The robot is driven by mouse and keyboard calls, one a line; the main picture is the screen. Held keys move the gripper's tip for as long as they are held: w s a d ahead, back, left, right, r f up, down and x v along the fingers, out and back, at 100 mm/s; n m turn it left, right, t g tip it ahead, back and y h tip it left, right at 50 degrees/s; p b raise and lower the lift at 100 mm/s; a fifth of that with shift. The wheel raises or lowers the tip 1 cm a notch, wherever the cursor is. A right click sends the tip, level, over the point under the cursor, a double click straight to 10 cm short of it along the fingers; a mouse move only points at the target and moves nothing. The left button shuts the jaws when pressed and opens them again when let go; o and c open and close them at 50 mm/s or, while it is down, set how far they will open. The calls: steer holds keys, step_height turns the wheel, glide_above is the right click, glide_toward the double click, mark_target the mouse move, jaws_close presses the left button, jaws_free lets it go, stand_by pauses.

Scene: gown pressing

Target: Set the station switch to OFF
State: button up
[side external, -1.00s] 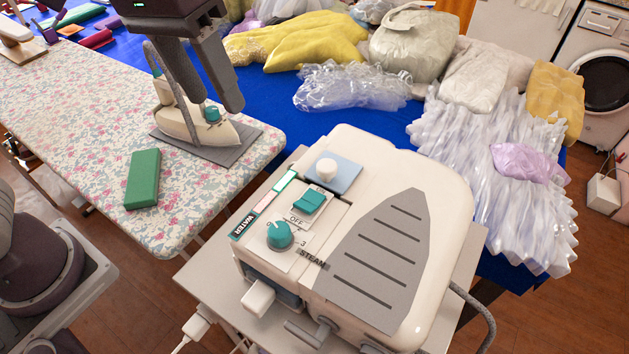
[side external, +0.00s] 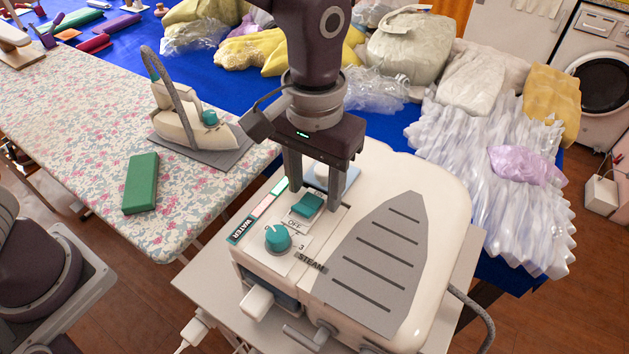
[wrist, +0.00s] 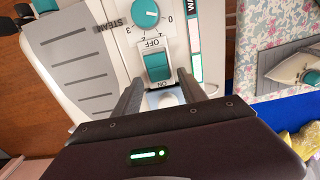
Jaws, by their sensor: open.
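The station switch, a teal rocker (side external: 309,205), sits on the white steam station (side external: 430,220). In the wrist view the rocker (wrist: 157,67) has the OFF label (wrist: 152,43) at its upper end and the ON label at its lower end, partly cut by glare. I cannot tell surely which end is pressed in. My gripper (side external: 313,207) is open and empty, pointing down over the switch. In the wrist view its fingertips (wrist: 158,82) lie on either side of the rocker's ON end. Contact with the panel cannot be told.
A teal steam dial (side external: 278,238) sits close in front of the switch. A white knob on a pale blue plate (side external: 352,178) is just behind.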

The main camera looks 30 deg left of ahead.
jaws_close()
steer(key=t, duration=0.1)
steer(key=s+t, duration=0.1)
steer(key=t, duration=0.1)
steer(key=shift+s+r, duration=0.15)
steer(key=shift+r, duration=0.1)
steer(key=shift+s+t, duration=0.15)
steer(key=shift+t, duration=0.85)
steer(key=shift+r, duration=0.1)
jaws_free()
steer(key=v, duration=0.7)
